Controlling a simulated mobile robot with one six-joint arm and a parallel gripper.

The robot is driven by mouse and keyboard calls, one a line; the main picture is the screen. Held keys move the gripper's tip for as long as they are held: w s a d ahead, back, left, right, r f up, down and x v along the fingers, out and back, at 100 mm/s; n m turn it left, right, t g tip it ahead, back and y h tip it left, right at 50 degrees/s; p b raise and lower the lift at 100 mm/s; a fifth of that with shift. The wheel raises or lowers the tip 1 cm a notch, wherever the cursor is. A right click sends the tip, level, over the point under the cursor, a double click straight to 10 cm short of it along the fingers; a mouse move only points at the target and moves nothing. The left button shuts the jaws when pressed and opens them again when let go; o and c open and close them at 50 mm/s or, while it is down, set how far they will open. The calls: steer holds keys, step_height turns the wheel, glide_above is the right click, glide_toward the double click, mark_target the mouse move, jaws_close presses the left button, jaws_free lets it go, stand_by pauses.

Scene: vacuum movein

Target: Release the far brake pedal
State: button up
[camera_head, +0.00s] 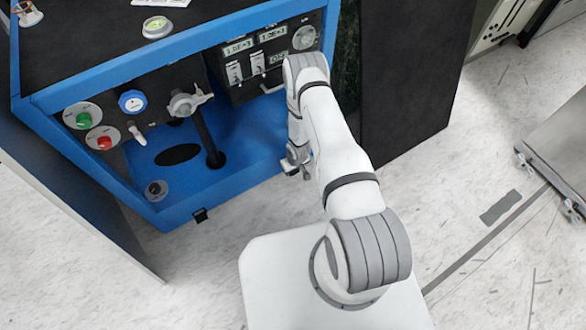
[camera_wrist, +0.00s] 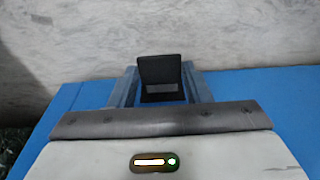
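A black brake pedal (camera_wrist: 160,75) stands out from the blue cart edge in the wrist view. The two grey fingers of my gripper (camera_wrist: 160,92) are apart, one on each side of it in the picture. I cannot tell whether they touch it. In the head view my gripper (camera_head: 297,162) is low at the right end of the cart's front, partly behind my arm. A second small black pedal (camera_head: 201,215) shows at the cart's lower front edge, left of my gripper. The pedal in the wrist view cannot be made out in the head view.
The blue-framed cart (camera_head: 190,208) carries a green button (camera_head: 83,120), a red button (camera_head: 104,142) and a meter panel (camera_head: 262,50). A dark panel (camera_head: 405,80) stands right of it. Pale floor (camera_head: 480,130) lies open before the cart, and a grey cart stands far right.

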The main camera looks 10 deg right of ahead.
steer(key=o, duration=0.4)
steer(key=shift+o, duration=0.2)
steer(key=shift+r, duration=0.1)
step_height(320, 180, up, 8)
steer(key=s+p, duration=0.1)
steer(key=p, duration=0.2)
steer(key=shift+d+f, duration=0.2)
steer(key=shift+f, duration=0.05)
